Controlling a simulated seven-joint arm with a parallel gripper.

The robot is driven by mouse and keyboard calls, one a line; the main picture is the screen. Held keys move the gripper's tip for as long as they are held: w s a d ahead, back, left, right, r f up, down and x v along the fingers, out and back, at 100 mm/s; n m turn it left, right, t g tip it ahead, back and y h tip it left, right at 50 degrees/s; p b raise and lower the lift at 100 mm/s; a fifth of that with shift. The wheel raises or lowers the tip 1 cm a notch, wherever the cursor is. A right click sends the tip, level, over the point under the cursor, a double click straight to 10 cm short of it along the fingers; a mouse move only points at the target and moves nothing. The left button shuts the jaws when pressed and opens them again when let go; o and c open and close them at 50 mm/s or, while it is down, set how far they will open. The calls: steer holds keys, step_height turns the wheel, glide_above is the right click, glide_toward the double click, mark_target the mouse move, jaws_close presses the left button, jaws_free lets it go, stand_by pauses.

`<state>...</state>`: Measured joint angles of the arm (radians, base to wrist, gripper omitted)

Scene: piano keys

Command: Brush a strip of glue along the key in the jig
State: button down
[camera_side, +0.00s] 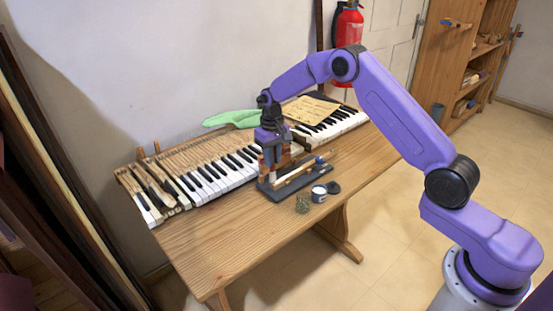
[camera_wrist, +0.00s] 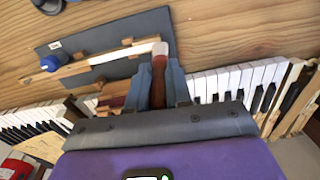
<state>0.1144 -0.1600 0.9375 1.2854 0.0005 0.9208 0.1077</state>
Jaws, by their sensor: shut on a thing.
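My gripper (camera_wrist: 160,92) is shut on a brush (camera_wrist: 158,78) with a reddish-brown handle, held between the two fingers. The brush's far end shows close to the white end of the key (camera_wrist: 115,56), but I cannot tell whether they touch. The key is a long wooden stick with a white part, lying in the dark grey jig (camera_wrist: 110,32), which has a blue knob (camera_wrist: 50,63). In the side view my gripper (camera_side: 272,157) is low at the left end of the jig (camera_side: 312,177). A small jar (camera_side: 319,194), perhaps of glue, stands in front of the jig.
A dark round lid (camera_side: 333,187) and an olive tuft (camera_side: 302,204) lie beside the jar. The table's front left (camera_side: 215,245) is clear.

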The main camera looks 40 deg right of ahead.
steer(key=shift+d+r, duration=0.1)
steer(key=shift+r, duration=3.2)
